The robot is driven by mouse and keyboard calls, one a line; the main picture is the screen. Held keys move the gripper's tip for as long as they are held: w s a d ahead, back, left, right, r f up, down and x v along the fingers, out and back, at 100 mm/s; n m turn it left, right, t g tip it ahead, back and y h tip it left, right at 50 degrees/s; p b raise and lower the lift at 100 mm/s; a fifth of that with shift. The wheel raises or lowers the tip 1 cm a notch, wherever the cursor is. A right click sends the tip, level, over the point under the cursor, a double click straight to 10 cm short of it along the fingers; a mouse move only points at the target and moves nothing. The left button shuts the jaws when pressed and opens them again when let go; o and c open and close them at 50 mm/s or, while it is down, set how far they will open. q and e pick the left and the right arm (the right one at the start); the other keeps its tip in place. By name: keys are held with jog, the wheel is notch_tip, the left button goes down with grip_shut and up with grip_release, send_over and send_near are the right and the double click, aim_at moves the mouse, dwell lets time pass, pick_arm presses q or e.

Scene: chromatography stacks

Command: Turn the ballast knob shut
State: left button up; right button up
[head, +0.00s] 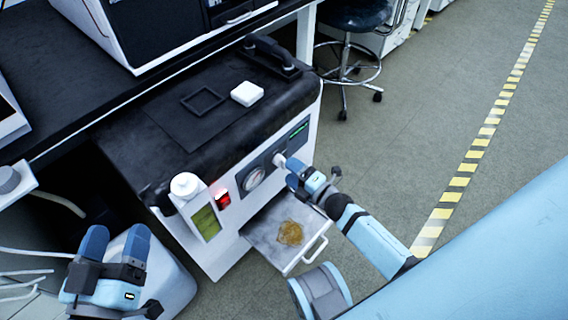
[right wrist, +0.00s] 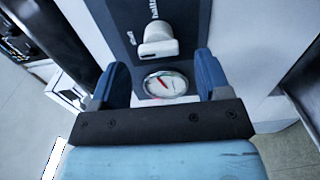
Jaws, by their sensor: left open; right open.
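The ballast knob (right wrist: 158,40) is a white knob with a raised grip bar on the dark front panel of the pump (head: 225,205). Partly readable lettering is beside it in the right wrist view. It also shows in the head view (head: 279,159), close to the tips of my right gripper (head: 293,172). In the right wrist view my right gripper (right wrist: 161,66) is open, with the knob beyond and between its blue fingers, not gripped. Whether a finger touches it I cannot tell. My left gripper (head: 112,240) is open and empty at the lower left, away from the pump.
A round gauge (right wrist: 165,84) sits beside the knob. A red lit switch (head: 223,198) and a yellow-green sight glass (head: 206,223) are further left. A pulled-out tray (head: 263,238) with an amber puddle (head: 290,233) lies below. A stool (head: 350,60) stands behind; floor at right is clear.

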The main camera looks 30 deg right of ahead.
pick_arm(q)
notch_tip(320, 180, up, 3)
jog(key=shift+s+a+f+t+p, duration=0.1)
jog(key=shift+s+t+p, duration=0.05)
jog(key=shift+t+p, duration=0.55)
pick_arm(e)
jog(key=v, duration=0.9)
jog(key=shift+s, duration=0.4)
pick_arm(q)
jog(key=shift+s, duration=0.1)
pick_arm(e)
jog(key=shift+s+d, duration=0.1)
jog(key=shift+d, duration=0.1)
